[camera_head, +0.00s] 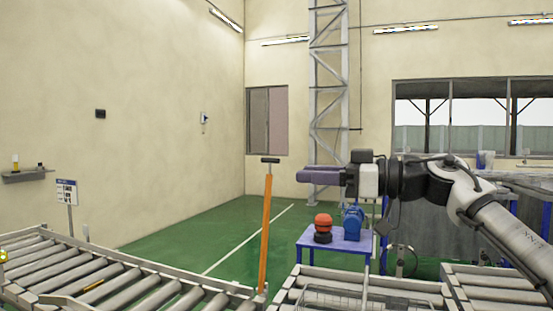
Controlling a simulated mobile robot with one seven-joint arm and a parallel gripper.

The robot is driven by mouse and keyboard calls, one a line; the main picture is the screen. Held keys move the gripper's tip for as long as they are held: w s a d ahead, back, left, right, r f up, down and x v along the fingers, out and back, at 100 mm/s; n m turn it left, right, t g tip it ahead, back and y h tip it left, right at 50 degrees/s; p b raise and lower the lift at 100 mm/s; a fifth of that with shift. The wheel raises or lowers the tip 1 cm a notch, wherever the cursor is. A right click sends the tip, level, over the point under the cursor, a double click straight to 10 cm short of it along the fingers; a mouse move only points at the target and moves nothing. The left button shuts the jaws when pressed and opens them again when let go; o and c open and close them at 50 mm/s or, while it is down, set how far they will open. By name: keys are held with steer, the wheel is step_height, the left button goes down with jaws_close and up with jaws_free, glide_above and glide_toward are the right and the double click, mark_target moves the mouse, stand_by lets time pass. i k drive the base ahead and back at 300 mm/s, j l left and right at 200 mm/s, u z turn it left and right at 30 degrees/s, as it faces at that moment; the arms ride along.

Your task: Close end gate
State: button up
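An orange bar (265,232) with a black crosspiece (270,160) at its top stands nearly upright, leaning slightly. It looks like the end gate in its raised position. Its foot is at the right end of the left roller conveyor, by the gap to the middle conveyor. My gripper (303,175) reaches in from the right with its purple-grey fingers pointing left. The fingertips are a little right of and slightly below the crosspiece in the picture, with a visible gap between them. I see the fingers from the side, so their opening is unclear.
Roller conveyors (125,270) run along the front, with a wire basket (345,302) at the bottom edge. A blue table (337,240) behind holds a red-topped object (323,226) and a blue motor-like unit (352,220). The green floor (185,228) behind the left conveyor is clear.

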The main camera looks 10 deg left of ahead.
mark_target(261, 289)
steer(key=i, duration=0.95)
